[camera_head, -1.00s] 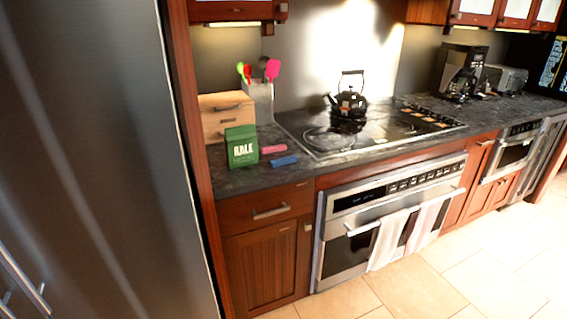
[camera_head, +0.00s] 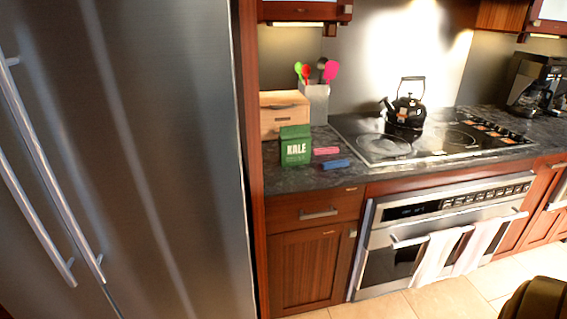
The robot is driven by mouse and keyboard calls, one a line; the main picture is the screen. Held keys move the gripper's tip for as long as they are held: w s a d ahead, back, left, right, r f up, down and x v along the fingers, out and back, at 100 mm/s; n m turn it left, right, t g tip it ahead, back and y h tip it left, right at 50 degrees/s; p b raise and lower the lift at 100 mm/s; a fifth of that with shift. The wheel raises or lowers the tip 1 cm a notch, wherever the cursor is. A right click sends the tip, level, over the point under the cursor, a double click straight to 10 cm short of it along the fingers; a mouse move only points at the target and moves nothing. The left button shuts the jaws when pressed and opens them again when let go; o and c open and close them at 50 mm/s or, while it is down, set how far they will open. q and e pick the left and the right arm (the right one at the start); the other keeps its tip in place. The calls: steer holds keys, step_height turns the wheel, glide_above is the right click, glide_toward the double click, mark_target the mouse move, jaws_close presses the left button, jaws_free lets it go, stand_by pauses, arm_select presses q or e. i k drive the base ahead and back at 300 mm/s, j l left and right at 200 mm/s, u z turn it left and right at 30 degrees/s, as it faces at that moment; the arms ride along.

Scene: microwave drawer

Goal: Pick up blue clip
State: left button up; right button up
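The blue clip (camera_head: 335,164) lies on the dark countertop (camera_head: 300,181), close to its front edge and left of the cooktop. A pink clip (camera_head: 326,151) lies just behind it. A green kale bag (camera_head: 296,146) stands to the left of both clips. Neither of my grippers can be made out. A dark rounded shape (camera_head: 535,300) shows in the lower right corner; I cannot tell what it is.
A wooden box (camera_head: 284,114) and a utensil holder (camera_head: 315,104) stand behind the bag. A black kettle (camera_head: 405,107) sits on the cooktop (camera_head: 384,149). A large steel fridge (camera_head: 130,130) fills the left. Floor (camera_head: 440,298) shows clear before the oven (camera_head: 380,270).

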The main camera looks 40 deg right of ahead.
mark_target(341, 163)
steer(key=l+u, duration=0.35)
steer(key=k+l+u, duration=0.1)
steer(key=l+u, duration=0.3)
steer(key=k+l+u, duration=0.15)
steer(key=l+u, duration=0.2)
steer(key=l, duration=0.15)
